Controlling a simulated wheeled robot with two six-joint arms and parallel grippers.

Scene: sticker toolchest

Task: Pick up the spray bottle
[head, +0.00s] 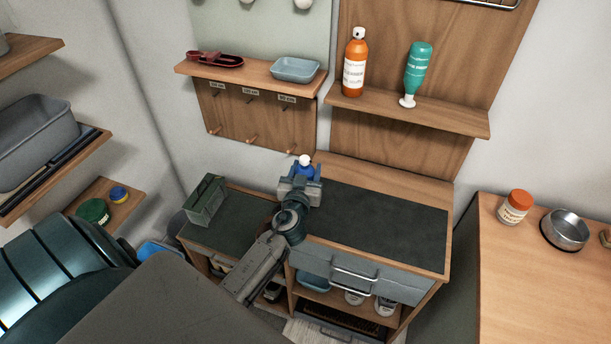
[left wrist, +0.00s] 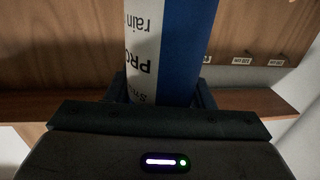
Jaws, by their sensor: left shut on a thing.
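The spray bottle is a blue bottle with a white top (head: 305,160), at the back of the dark worktop in the head view. My left gripper (head: 300,181) is shut on it, with blue fingers on either side of its body. In the left wrist view the bottle's blue and white body (left wrist: 178,50) fills the space between the fingers, with its printed label upside down. Its lower part is hidden behind my gripper in the head view. I cannot tell whether its base touches the worktop. My right gripper is not in view.
A wall shelf above holds a blue-grey tray (head: 295,69). An orange bottle (head: 355,65) and a green bottle (head: 417,70) stand on the right shelf. The worktop's right part is clear.

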